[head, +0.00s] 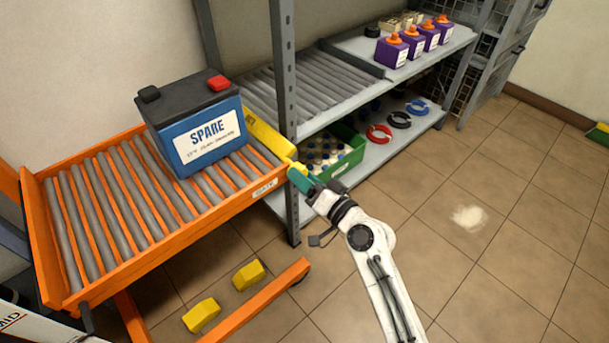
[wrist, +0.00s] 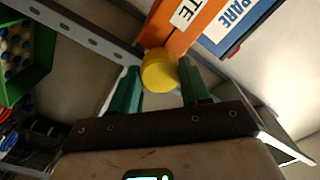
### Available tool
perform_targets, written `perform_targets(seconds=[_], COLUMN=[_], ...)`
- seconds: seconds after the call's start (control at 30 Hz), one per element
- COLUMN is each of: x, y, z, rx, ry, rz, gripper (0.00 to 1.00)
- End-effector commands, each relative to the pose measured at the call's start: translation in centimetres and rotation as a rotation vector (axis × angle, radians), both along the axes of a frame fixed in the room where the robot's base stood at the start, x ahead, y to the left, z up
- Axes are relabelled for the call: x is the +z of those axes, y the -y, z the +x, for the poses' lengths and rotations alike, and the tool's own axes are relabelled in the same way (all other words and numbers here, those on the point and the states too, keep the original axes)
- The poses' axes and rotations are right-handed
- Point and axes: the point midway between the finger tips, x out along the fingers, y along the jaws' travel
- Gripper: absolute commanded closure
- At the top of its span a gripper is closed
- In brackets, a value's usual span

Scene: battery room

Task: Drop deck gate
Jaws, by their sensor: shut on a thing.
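The deck gate (head: 264,132) is a yellow bar across the far right end of the orange roller deck (head: 160,247), standing up beside the battery. Its rounded yellow handle end sits at the deck's front right corner, and the handle (wrist: 160,72) also shows in the wrist view. My gripper (head: 300,177) has teal fingers and is shut on this handle; the fingers (wrist: 158,84) lie on either side of it in the wrist view. A label, seen only in part in the wrist view, is on the orange rail beside it.
A blue SPARE battery (head: 200,130) rests on the rollers close to the gate. A grey shelf (head: 288,85) with rollers adjoins that end. A green crate (head: 345,168) sits on its lower level.

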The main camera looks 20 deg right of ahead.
Motion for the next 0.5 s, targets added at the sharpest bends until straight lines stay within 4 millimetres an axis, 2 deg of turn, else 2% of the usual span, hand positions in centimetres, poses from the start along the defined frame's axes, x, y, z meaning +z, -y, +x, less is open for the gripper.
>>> perform_targets(seconds=[0.5], x=[0.08], y=[0.14], z=[-0.04], rx=[-0.003], ry=[-0.139], rz=[0.422], gripper=[0.84])
